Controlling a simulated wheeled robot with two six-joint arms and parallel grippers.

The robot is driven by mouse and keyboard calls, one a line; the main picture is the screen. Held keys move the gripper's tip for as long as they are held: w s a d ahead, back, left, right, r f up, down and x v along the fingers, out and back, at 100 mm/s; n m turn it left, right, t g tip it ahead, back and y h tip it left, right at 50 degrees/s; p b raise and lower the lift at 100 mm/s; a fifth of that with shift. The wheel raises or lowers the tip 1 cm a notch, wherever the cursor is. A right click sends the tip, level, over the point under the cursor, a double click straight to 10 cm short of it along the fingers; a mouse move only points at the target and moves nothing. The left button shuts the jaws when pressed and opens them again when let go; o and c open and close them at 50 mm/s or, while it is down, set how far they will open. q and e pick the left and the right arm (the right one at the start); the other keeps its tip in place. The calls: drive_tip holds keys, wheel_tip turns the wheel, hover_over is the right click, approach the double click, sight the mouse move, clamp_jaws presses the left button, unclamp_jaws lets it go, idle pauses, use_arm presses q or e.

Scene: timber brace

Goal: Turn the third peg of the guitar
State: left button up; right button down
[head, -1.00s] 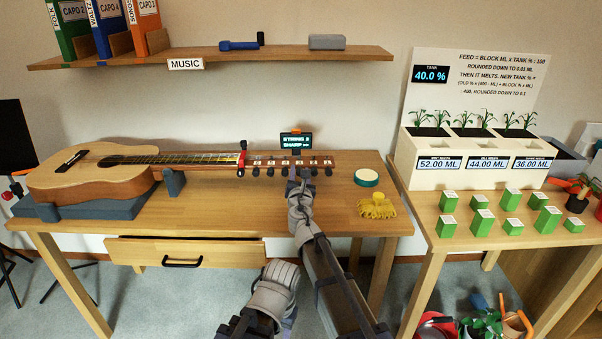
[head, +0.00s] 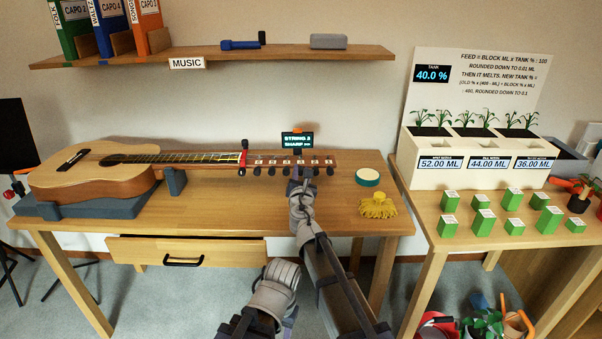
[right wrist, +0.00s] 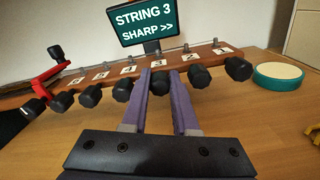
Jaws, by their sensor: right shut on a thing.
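The guitar (head: 95,180) lies on its back on the table, its neck pointing right. In the right wrist view its wooden headstock (right wrist: 135,68) carries a row of black pegs with numbered labels. My right gripper (right wrist: 160,84) is shut on the third peg (right wrist: 160,80), below the label 3, with one purple finger on each side of it. In the head view my right gripper (head: 300,177) reaches up to the headstock and partly hides that peg. A small display (head: 297,140) behind the headstock reads STRING 3, SHARP >>. My left gripper is not in view.
Neighbouring pegs (right wrist: 199,77) stand close on both sides of the fingers. A round teal-edged tin (head: 367,177) and a yellow cloth-like thing (head: 378,206) lie to the right on the table. A shelf (head: 210,58) hangs above. The table front is mostly clear.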

drive_tip(key=m, duration=0.3)
drive_tip(key=shift+m, duration=2.1)
drive_tip(key=c, duration=1)
unclamp_jaws()
drive_tip(key=shift+o, duration=0.2)
drive_tip(key=shift+s, duration=0.1)
drive_tip(key=s, duration=0.7)
drive_tip(key=shift+s, duration=0.35)
drive_tip(key=shift+d+f, duration=0.1)
